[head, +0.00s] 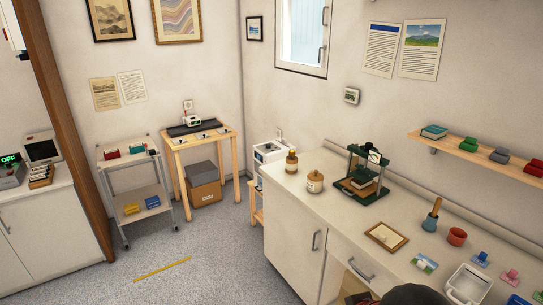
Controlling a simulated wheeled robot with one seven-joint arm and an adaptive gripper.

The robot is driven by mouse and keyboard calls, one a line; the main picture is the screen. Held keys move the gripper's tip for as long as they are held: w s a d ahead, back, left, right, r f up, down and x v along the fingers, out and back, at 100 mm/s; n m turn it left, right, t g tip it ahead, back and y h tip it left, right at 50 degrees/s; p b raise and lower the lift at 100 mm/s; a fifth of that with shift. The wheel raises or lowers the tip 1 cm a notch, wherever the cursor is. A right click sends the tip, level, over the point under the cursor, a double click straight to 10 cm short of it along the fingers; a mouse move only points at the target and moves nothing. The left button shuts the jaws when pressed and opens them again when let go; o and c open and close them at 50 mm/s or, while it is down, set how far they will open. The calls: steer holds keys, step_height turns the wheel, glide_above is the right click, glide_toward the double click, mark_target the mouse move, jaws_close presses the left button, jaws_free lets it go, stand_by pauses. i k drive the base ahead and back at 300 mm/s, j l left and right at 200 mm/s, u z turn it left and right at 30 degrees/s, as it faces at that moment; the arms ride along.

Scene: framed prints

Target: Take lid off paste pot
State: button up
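A small tan pot with a white label (314,186), likely the paste pot, stands upright on the light counter left of the green press. A brownish lid with a small knob (315,175) sits on top of it. Behind it to the left stands a brown bottle (291,166) with a yellowish label or band and a narrower top. My gripper is not in view; only a dark rounded part, probably of my arm, shows at the bottom edge, well apart from the pot.
On the counter (345,222), a dark green press (369,178) stands right of the pot. Counter in front of the pot is clear.

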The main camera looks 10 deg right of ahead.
mark_target(314, 176)
steer(key=i+j+z, duration=0.1)
steer(key=i, duration=0.45)
steer(key=i+j+z, duration=0.15)
steer(key=i, duration=0.4)
steer(key=i+z, duration=0.7)
steer(key=z, duration=0.2)
steer(key=i+j+z, duration=0.25)
steer(key=z, duration=0.2)
steer(key=i, duration=0.05)
